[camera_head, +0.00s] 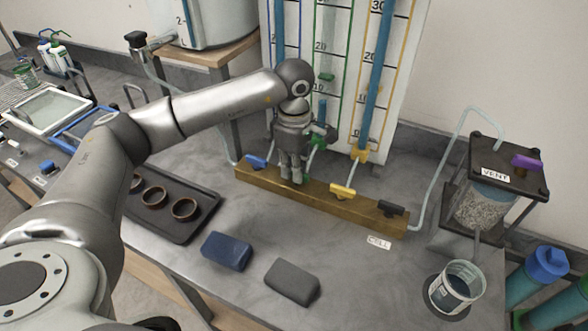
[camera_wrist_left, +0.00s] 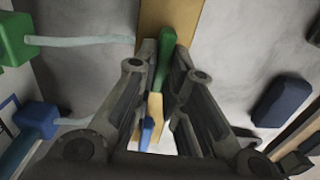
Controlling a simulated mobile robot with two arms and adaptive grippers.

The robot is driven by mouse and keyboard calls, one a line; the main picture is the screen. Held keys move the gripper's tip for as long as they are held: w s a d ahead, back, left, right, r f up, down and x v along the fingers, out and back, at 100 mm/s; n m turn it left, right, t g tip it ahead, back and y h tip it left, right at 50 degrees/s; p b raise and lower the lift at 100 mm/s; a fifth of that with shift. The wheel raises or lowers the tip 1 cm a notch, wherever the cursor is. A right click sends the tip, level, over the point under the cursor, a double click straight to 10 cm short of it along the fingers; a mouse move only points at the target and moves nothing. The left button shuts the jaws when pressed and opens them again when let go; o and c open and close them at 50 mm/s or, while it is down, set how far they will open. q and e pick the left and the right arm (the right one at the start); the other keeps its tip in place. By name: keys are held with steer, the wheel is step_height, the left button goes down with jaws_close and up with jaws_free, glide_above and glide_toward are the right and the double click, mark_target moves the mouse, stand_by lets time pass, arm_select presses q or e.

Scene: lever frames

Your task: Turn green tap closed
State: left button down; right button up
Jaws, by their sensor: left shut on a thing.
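A brass-coloured manifold bar (camera_head: 320,205) lies on the bench below the measuring columns, with a blue tap (camera_head: 257,161), a yellow tap (camera_head: 343,190) and a black tap (camera_head: 391,208) along it. My left gripper (camera_head: 291,180) points down onto the bar between the blue and yellow taps and hides the green tap in the head view. In the left wrist view the green tap (camera_wrist_left: 165,58) is a long handle between the two fingers, and the gripper is shut on it. The blue tap (camera_wrist_left: 147,132) shows behind it. My right gripper is not in view.
A dark tray (camera_head: 205,222) with brown rings stands left of the bar. A blue block (camera_head: 227,250) and a grey block (camera_head: 292,281) lie in front. A cup (camera_head: 455,287) and a vent vessel (camera_head: 483,205) stand at the right. Clear tubes run from the bar.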

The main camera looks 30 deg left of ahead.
arm_select(q)
steer(key=shift+w+r, duration=0.1)
steer(key=shift+r, duration=0.05)
steer(key=c, duration=1.5)
jaws_free()
step_height(320, 180, up, 12)
